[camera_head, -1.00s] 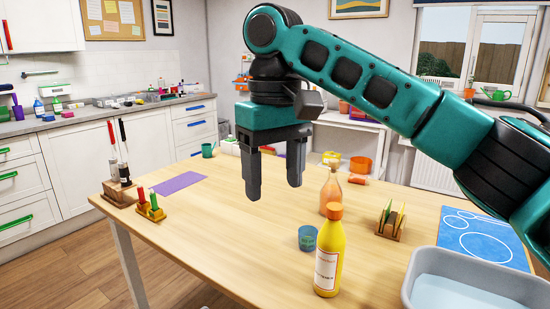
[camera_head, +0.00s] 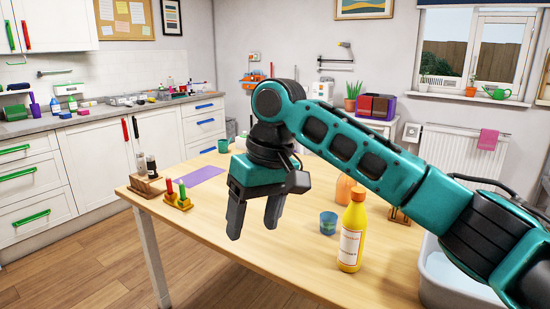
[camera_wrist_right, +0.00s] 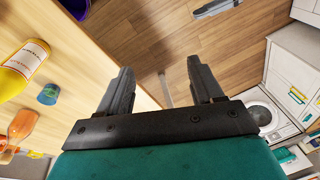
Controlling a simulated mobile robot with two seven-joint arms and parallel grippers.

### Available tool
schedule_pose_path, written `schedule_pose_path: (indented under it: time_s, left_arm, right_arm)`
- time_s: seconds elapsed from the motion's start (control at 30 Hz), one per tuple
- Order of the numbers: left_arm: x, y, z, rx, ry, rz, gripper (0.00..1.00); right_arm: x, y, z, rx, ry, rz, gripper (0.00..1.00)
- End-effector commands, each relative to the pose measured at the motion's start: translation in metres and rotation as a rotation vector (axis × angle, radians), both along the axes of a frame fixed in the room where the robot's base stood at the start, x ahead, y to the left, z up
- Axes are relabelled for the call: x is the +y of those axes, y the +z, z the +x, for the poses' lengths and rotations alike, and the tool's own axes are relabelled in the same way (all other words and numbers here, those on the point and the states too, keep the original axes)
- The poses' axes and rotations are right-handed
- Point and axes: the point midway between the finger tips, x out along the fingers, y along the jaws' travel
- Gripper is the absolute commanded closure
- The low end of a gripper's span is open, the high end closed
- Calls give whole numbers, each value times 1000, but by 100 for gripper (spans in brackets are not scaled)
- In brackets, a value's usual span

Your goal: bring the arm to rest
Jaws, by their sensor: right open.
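My right arm reaches in from the right in the head view. Its gripper (camera_head: 254,216) points down above the wooden table (camera_head: 215,225), near the front edge. The jaws are open and nothing is between them. In the right wrist view the open fingers (camera_wrist_right: 158,88) show with the table edge and the floor beyond them. My left gripper is not in view.
A yellow bottle (camera_head: 352,232) and a blue cup (camera_head: 328,223) stand right of the gripper. An orange bottle (camera_head: 344,189) is partly hidden by my arm. A grey basin (camera_head: 437,280) is at the right. A purple mat (camera_head: 200,175) and small racks (camera_head: 177,199) are left.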

Motion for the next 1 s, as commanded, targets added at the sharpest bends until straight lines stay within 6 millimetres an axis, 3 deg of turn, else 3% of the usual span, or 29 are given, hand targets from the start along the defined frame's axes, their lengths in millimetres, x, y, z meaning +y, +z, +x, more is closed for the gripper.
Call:
schedule_pose_path:
  time_s: [0.3,0.53,0.77,1.0]
  left_arm:
    - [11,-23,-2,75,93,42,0]
    - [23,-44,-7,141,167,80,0]
    - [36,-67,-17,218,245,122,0]
    - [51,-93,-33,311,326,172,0]
  right_arm:
    - [34,-100,2,-60,-41,327,34]
    - [32,-163,-4,-161,-162,510,34]
    - [-1,-220,-20,-307,-320,594,34]
    - [-65,-273,-58,-493,-470,550,34]
